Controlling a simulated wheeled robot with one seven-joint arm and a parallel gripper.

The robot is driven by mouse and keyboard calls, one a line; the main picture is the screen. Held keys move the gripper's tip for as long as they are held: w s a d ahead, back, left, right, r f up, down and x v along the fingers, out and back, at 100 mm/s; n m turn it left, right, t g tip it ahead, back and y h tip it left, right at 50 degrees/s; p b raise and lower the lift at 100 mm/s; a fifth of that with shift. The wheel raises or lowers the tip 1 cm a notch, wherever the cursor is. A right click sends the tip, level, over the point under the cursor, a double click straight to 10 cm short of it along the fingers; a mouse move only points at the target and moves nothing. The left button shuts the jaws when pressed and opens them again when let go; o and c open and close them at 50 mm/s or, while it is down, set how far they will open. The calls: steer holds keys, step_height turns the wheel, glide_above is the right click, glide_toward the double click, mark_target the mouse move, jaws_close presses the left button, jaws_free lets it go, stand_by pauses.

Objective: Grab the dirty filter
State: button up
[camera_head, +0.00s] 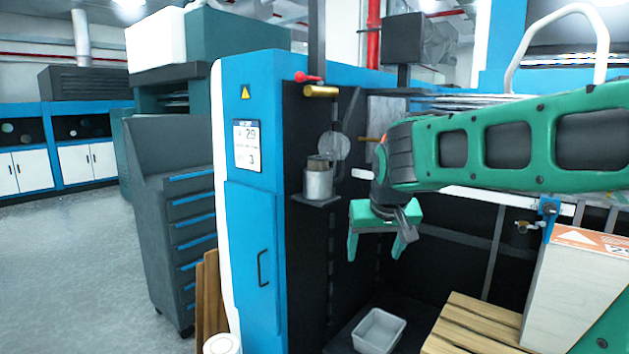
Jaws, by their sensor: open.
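A metallic cylinder (318,183) stands upright on a small dark shelf on the machine's black side.
A blue machine cabinet (252,215) stands left of the shelf. A pale open bin (379,331) sits low beneath my gripper. A wooden pallet (468,326) and a light box (575,285) are at the lower right. Open grey floor (75,265) lies at left.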

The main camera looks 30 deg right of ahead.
steer(key=w+r+t+h, duration=0.1)
steer(key=w+r+t, duration=0.3)
steer(key=w+r, duration=0.7)
steer(key=t+h, duration=0.1)
steer(key=t, duration=0.1)
glide_toward(319, 159)
steer(key=f, duration=0.1)
steer(key=shift+n+t, duration=0.3)
steer(key=shift+n, duration=0.1)
steer(key=x, duration=0.4)
steer(key=shift+d, duration=0.2)
steer(key=shift+x, duration=3.1)
steer(key=shift+w+r, duration=0.15)
steer(key=shift+r, duration=0.05)
steer(key=c, duration=1.5)
